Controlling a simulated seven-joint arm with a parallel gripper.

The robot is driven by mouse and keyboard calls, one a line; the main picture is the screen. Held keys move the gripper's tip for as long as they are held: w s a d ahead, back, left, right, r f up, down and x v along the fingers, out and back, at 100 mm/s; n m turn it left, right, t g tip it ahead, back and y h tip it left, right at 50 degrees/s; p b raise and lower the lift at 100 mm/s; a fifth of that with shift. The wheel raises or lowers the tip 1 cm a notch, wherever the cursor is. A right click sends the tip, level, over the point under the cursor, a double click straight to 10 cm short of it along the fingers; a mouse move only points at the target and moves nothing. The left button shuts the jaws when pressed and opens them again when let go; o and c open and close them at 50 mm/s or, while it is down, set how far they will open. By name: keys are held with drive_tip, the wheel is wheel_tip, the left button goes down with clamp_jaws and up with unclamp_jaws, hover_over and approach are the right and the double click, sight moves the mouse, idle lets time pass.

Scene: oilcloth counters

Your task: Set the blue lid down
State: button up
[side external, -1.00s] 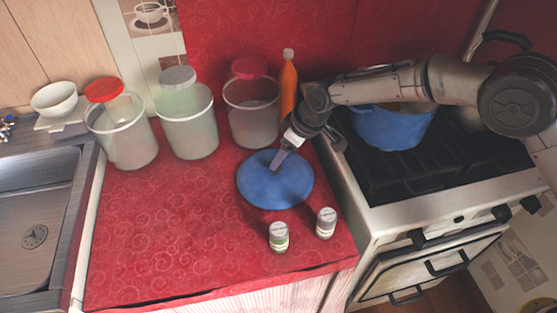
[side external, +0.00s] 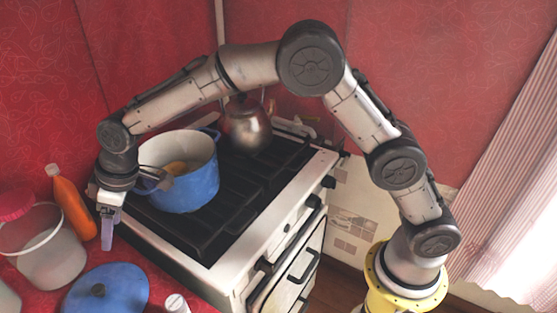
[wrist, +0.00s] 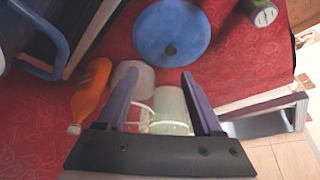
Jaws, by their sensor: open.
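The blue lid (side external: 122,290) lies flat on the red counter, dark knob up, at the bottom left of the side external view. It also shows whole at the top middle of the wrist view (wrist: 172,28). My gripper (side external: 108,232) hangs above the counter behind the lid, beside the orange bottle and the stove edge. In the wrist view my gripper (wrist: 158,78) has its two purple fingers wide apart with nothing held between them. The lid lies beyond the fingertips, apart from them.
A blue pot (side external: 190,180), uncovered, stands on the stove close to my gripper, with a kettle (side external: 247,126) behind. An orange bottle (side external: 72,208) and a clear canister (side external: 50,260) stand left of my gripper. A small jar (side external: 177,303) is right of the lid.

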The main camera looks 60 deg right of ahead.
drive_tip(key=s+d+r+m+t+h, duration=0.1)
drive_tip(key=s+d+r+m, duration=0.1)
drive_tip(key=s+d+r, duration=0.7)
drive_tip(key=s+d+r+m+t, duration=0.15)
drive_tip(key=s+d+r, duration=0.25)
drive_tip(key=s+d, duration=0.55)
drive_tip(key=s+d+f+m+h, duration=0.1)
drive_tip(key=s+d+m, duration=0.1)
drive_tip(key=s+d, duration=0.3)
drive_tip(key=s+d+f+m+h, duration=0.1)
drive_tip(key=s+d+f+m, duration=0.1)
drive_tip(key=s+d, duration=0.4)
drive_tip(key=s, duration=0.4)
drive_tip(key=shift+s+d+f+m, duration=0.25)
drive_tip(key=shift+d+f+m, duration=0.05)
drive_tip(key=shift+m, duration=0.05)
